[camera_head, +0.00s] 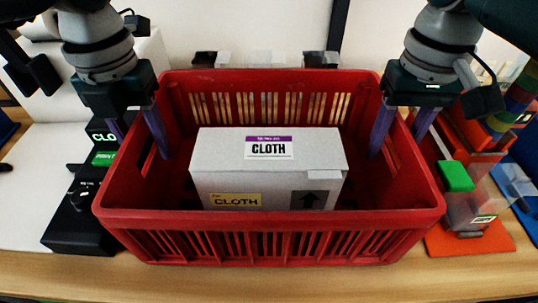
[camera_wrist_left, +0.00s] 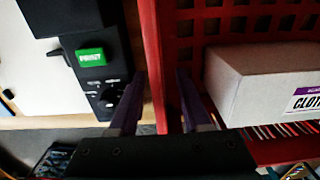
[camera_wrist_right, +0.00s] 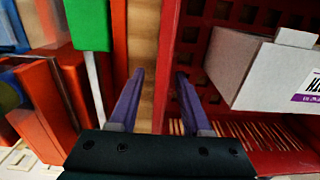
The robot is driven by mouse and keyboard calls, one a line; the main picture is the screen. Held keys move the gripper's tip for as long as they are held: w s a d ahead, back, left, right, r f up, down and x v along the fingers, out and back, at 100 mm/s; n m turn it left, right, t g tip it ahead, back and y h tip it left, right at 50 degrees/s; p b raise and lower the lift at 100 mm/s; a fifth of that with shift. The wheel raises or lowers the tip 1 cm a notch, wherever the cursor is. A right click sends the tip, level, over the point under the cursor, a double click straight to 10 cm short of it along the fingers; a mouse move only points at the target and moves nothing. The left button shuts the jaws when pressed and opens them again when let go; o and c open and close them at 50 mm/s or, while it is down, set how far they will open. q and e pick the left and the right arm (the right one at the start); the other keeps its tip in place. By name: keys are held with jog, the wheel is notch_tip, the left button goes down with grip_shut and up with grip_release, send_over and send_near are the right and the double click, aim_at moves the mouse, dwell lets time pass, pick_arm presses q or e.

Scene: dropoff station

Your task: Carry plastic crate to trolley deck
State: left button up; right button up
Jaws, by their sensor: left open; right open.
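The red plastic crate (camera_head: 270,222) stands on a wooden surface, upright, with a white box labelled CLOTH (camera_head: 215,160) inside it. My left gripper (camera_head: 137,135) is open over the crate's left side wall, one finger outside and one inside. In the left wrist view the crate's wall (camera_wrist_left: 152,50) runs between the fingers. My right gripper (camera_head: 398,135) is open at the crate's right side wall, one finger inside and one outside. In the right wrist view the crate's wall (camera_wrist_right: 168,60) rises between the fingertips. The trolley deck cannot be made out.
A black device with a green label (camera_head: 85,215) stands close to the crate's left side. An orange stand with a green block (camera_head: 456,177) is close on the right. The wooden table edge (camera_head: 270,285) shows in front of the crate.

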pick_arm(q)
jog(key=shift+f, duration=0.1)
jog(key=shift+c, duration=0.3)
pick_arm(e)
jog(key=shift+f, duration=0.1)
jog(key=shift+c, duration=0.3)
pick_arm(q)
grip_shut()
pick_arm(e)
grip_shut()
dwell(0.5)
